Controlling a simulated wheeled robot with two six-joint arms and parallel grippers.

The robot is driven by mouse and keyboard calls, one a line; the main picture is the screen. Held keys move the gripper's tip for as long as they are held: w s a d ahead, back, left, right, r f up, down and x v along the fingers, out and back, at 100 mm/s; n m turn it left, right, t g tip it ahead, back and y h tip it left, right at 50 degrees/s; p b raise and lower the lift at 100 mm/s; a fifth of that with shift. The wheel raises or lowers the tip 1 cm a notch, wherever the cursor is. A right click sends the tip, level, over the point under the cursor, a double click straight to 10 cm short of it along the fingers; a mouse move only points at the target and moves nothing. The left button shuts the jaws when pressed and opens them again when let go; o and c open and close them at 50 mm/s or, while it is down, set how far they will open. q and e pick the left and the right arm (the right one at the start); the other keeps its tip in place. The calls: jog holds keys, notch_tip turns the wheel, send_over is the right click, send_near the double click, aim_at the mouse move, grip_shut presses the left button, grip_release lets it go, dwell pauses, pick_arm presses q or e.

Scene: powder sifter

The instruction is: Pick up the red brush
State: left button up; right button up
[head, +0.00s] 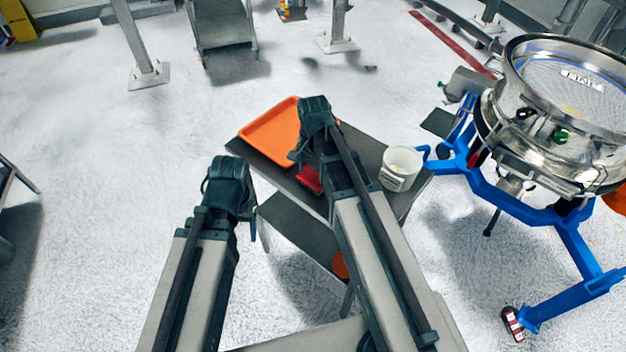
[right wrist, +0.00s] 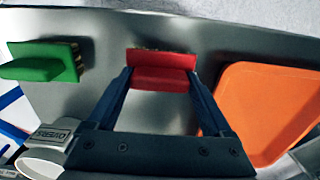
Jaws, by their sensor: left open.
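The red brush (right wrist: 162,70) lies on the dark tabletop in the right wrist view, with its bristles at the far edge. In the head view the red brush (head: 309,179) shows beside my right arm, partly covered by it. My right gripper (right wrist: 160,78) is over it, one finger at each end of the brush. The fingers look apart; whether they touch the brush is hard to tell. In the head view my right gripper (head: 300,153) is over the table. My left gripper (head: 248,212) is open and empty, off the table's left side.
An orange tray (head: 270,136) lies at the table's back left. A white cup (head: 401,168) stands at the right of the table (head: 366,148). A green brush (right wrist: 40,62) lies beside the red one. The steel sifter (head: 560,100) on a blue frame stands right of the table.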

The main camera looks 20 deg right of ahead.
aim_at(313, 170)
jog(key=c, duration=0.6)
jog(key=shift+c, duration=0.2)
notch_tip(313, 170, up, 10)
jog(key=p, duration=1)
